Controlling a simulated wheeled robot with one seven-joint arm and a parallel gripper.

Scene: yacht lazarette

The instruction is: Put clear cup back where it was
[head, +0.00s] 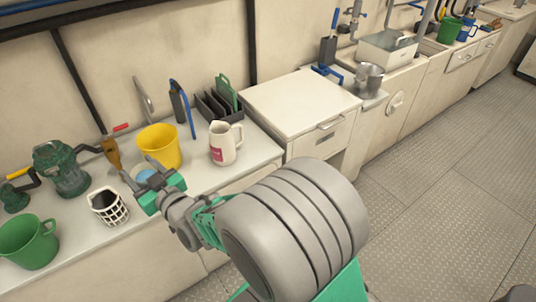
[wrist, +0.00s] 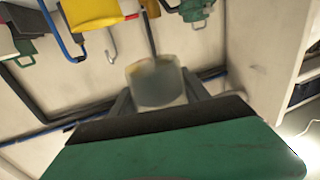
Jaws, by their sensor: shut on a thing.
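My gripper (head: 144,173) is over the left counter, between the yellow bucket and the black-and-white cup. It is shut on the clear cup (wrist: 155,82), which shows as a hazy, see-through shape between the fingers in the wrist view. In the head view only a pale bluish patch (head: 146,176) shows between the fingertips, partly hidden by them. I cannot tell there whether the cup touches the counter.
On the counter (head: 205,176) stand a yellow bucket (head: 160,146), a white pitcher (head: 223,142), a black-and-white cup (head: 107,206), a green mug (head: 30,243) and a green lantern (head: 62,168). A dark rack (head: 214,106) stands behind the pitcher. The white cabinet top (head: 298,97) is clear.

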